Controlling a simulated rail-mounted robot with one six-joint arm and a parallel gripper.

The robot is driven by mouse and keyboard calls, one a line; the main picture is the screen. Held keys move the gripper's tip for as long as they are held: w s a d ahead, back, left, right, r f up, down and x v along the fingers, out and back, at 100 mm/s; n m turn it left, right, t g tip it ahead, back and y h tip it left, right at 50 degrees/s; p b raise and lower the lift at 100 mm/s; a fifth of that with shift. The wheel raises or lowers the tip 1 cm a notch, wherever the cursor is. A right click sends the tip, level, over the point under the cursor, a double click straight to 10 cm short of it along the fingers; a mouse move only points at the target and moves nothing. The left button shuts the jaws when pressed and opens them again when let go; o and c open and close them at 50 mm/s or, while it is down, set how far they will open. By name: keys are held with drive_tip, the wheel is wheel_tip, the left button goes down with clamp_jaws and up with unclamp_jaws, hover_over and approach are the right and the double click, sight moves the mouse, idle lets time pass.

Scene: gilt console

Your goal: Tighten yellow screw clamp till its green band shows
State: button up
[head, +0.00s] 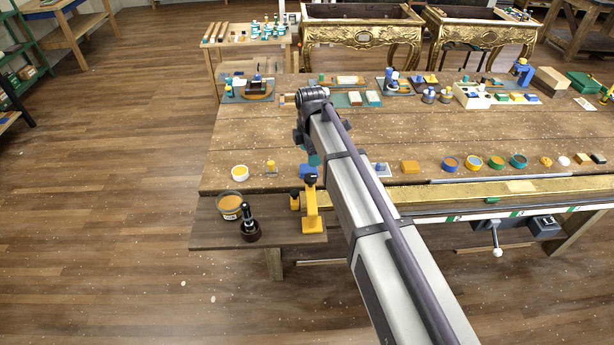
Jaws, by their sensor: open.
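The yellow screw clamp (312,214) stands upright at the front left of the workbench, by the edge of the gilt strip, with a dark knob on top. No green band can be made out on it at this size. My arm reaches in from the lower right and passes just right of the clamp. My gripper (309,152) is beyond the clamp in the picture, partly hidden by my arm. It is open and apart from the clamp's knob, with nothing seen in it.
Several small pots line the bench to the right. Bare wood (245,140) lies left of my gripper.

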sight(310, 176)
wheel_tip(310, 176, down, 10)
drive_tip(key=b, duration=0.9)
drive_tip(key=shift+r, duration=0.15)
drive_tip(key=shift+c, duration=0.2)
drive_tip(key=c, duration=0.9)
